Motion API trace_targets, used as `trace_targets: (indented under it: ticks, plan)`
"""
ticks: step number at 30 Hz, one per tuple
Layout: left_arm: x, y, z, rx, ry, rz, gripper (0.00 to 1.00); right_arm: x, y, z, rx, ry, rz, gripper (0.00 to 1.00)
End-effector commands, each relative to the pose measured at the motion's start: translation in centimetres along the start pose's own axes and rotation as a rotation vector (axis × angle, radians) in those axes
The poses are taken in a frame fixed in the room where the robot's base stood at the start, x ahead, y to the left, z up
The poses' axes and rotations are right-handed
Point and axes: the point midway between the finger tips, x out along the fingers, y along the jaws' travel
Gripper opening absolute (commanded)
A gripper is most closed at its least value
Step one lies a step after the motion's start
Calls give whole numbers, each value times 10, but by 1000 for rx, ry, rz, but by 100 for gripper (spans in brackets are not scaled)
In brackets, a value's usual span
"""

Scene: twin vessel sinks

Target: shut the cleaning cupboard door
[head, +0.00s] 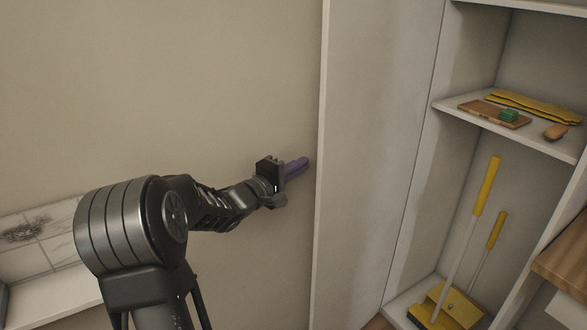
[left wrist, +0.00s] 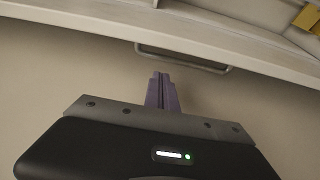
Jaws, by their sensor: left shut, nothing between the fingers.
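The cleaning cupboard (head: 452,60) stands open at the right of the head view. Its tall pale door (head: 375,130) stands out from the cupboard, with its free edge toward me and its inner face showing. My left gripper (head: 300,164) is shut and empty, its purple fingers pointing right toward the door's outer side, close to the free edge. In the left wrist view the shut fingers (left wrist: 162,92) point at a pale panel (left wrist: 90,35) carrying a metal bar handle (left wrist: 185,60). I cannot tell whether the fingertips touch the door. My right gripper is out of view.
A cupboard shelf (head: 450,108) holds yellow gloves (head: 535,106), a green sponge on a board (head: 508,115) and a brush (head: 555,132). Below stand yellow-handled tools (head: 487,185) and a yellow dustpan (head: 450,306). A wooden counter edge (head: 565,255) is at right. Plain wall (head: 150,80) lies left.

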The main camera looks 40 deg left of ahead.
Motion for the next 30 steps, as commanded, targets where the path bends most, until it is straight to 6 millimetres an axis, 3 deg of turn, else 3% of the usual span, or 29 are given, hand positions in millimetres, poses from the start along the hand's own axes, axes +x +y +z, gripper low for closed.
trace_targets:
  ticks: [6,12,25,30]
  plan:
    - [38,0,1,-1,-2,-1,0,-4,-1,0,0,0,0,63]
    - [57,0,1,0,-1,0,0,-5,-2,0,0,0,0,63]
    - [60,0,1,0,-1,0,0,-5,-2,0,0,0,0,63]
    - [60,0,10,-1,-7,1,0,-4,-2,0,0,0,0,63]
